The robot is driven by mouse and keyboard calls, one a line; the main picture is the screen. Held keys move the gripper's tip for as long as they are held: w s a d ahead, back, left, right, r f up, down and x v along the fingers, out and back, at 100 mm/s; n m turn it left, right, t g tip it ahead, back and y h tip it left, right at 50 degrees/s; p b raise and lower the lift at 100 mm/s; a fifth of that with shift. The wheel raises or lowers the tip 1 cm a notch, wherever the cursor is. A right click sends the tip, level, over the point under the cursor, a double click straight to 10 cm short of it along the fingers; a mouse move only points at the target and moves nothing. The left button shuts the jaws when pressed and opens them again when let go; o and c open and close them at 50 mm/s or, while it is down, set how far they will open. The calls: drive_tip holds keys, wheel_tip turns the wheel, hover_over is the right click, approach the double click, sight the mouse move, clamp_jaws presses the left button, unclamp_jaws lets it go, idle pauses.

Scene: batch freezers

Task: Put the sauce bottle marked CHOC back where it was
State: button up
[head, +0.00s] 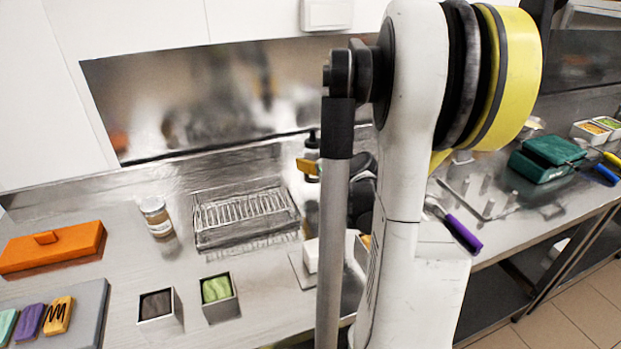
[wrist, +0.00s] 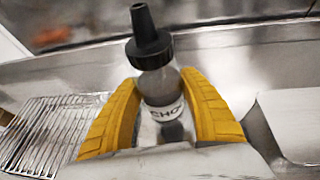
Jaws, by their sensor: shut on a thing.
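The sauce bottle (wrist: 158,84) is clear with a black nozzle cap, and its label reads CHOC in the wrist view. My gripper (wrist: 161,100) has its yellow fingers shut on the bottle, one on each side. The bottle looks roughly upright; whether its base touches the counter is hidden. In the head view the bottle (head: 312,148) shows as a small piece beside a yellow finger of my gripper (head: 308,167), behind the wire rack's right end. My arm hides most of both there.
A wire rack on a tray (head: 243,216) lies left of the bottle. A green box (head: 548,157) and a purple-handled tool (head: 462,234) lie to the right.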

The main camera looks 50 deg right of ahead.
wheel_tip(320, 180, down, 4)
drive_tip(key=shift+w+d+f+b, duration=0.15)
drive_tip(key=shift+f+b, duration=0.05)
drive_tip(key=shift+b, duration=1.05)
drive_tip(key=shift+r, duration=0.2)
drive_tip(key=shift+f, duration=0.1)
drive_tip(key=o, duration=0.8)
drive_tip(key=shift+f, duration=0.15)
drive_tip(key=o, duration=0.4)
drive_tip(key=shift+c, duration=0.2)
drive_tip(key=shift+r, duration=0.2)
